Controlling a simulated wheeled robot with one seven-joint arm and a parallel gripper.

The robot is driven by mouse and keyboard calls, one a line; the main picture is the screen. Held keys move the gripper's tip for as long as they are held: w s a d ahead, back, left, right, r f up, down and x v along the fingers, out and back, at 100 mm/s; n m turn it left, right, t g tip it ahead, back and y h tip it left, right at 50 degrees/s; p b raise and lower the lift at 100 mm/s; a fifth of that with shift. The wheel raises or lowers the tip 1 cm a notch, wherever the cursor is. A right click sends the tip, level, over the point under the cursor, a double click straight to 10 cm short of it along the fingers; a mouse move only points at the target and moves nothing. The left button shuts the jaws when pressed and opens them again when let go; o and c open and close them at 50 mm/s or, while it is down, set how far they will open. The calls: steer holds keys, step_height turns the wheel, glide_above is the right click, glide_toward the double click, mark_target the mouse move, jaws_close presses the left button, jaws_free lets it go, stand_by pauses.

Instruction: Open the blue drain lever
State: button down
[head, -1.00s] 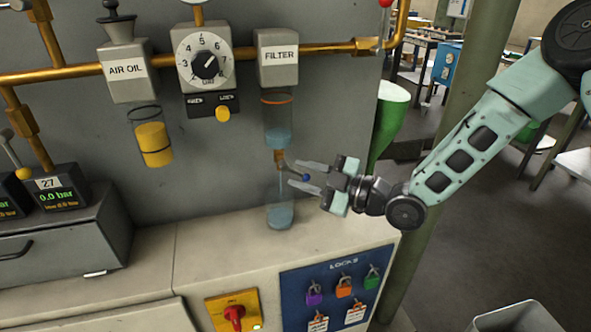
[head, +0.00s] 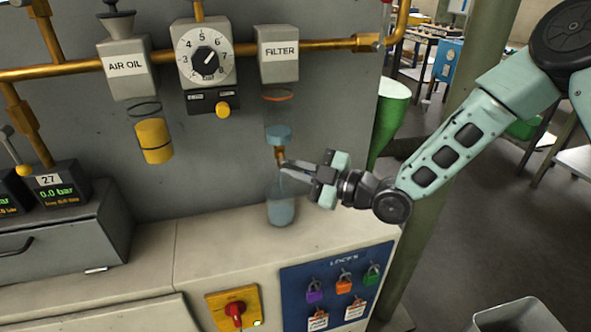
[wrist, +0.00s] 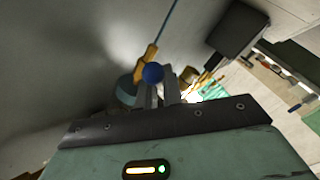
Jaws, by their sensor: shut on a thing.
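The filter (head: 278,50) hangs on the pipe, with a clear bowl (head: 278,108) holding blue liquid and a brass drain fitting (head: 280,153) below. A bottle (head: 281,208) with pale blue liquid stands under it on the ledge. My gripper (head: 285,168) is at the drain fitting, above the bottle and right of the fitting. It is shut on the drain lever. The lever's blue ball (wrist: 153,73) shows at the fingertips in the wrist view; in the head view the fingers hide it, so its exact angle is unclear.
The air oil unit (head: 125,70) and a dial regulator (head: 207,62) are left of the filter. A board of padlocks (head: 337,286) and a red switch (head: 236,313) are on the cabinet front below. A green funnel shape (head: 391,115) stands behind my gripper.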

steer(key=m+t+y+b, duration=0.1)
steer(key=m+t+b, duration=0.1)
steer(key=b, duration=0.3)
steer(key=a+f+m+t+y+b, duration=0.1)
steer(key=m+t+b, duration=0.2)
steer(key=m+b, duration=0.2)
steer(key=a+m+t+y+b, duration=0.1)
steer(key=m+t+b, duration=0.1)
steer(key=b, duration=0.3)
steer(key=shift+s+a+f+m+t, duration=0.15)
steer(key=shift+s+m+t, duration=0.25)
steer(key=shift+m, duration=0.4)
steer(key=shift+m+t, duration=0.3)
steer(key=c, duration=1.5)
jaws_free()
steer(key=shift+c, duration=0.2)
